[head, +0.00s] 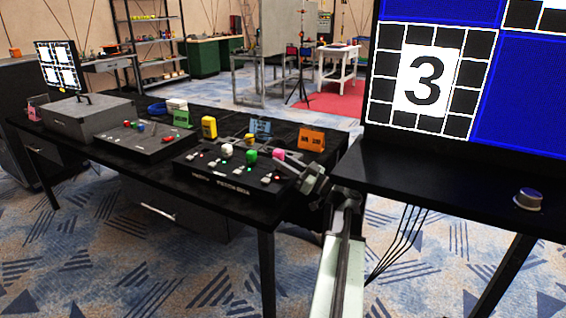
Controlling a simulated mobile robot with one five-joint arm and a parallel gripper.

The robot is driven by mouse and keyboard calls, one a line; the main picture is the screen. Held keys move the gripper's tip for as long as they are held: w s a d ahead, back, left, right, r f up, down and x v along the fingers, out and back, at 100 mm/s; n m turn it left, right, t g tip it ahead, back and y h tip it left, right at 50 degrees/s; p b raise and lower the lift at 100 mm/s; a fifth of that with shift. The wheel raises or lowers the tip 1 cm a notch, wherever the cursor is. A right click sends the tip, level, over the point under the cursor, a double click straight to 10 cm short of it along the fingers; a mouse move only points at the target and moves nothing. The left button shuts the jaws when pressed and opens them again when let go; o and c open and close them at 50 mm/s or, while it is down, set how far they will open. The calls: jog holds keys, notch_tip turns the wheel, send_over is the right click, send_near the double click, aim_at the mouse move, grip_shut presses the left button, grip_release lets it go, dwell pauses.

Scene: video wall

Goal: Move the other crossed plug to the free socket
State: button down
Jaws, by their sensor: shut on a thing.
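A black socket panel (215,183) lies on the dark table, with small red and green lights on its top. A white plug (227,150), a green plug (251,156) and a yellow plug (249,139) stand on it or just behind it. My gripper (281,157) reaches in from the right and is shut on a pink plug (278,154) at the panel's right end. I cannot tell whether this plug is seated in a socket or clear of it. The fingertips are small and partly hidden. Which sockets are free is too small to tell.
A second panel (135,145) with small coloured plugs lies to the left, beside a grey box (85,117). A yellow block (209,127) and an orange card (311,139) stand behind. The video wall (425,85) and its desk (450,185) stand close on the right.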

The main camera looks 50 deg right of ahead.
jog(key=shift+f+b, duration=0.5)
jog(key=shift+f, duration=0.1)
jog(key=shift+c, duration=2.4)
grip_release()
notch_tip(320, 180, up, 7)
jog(key=p, duration=0.7)
jog(key=shift+r, duration=0.15)
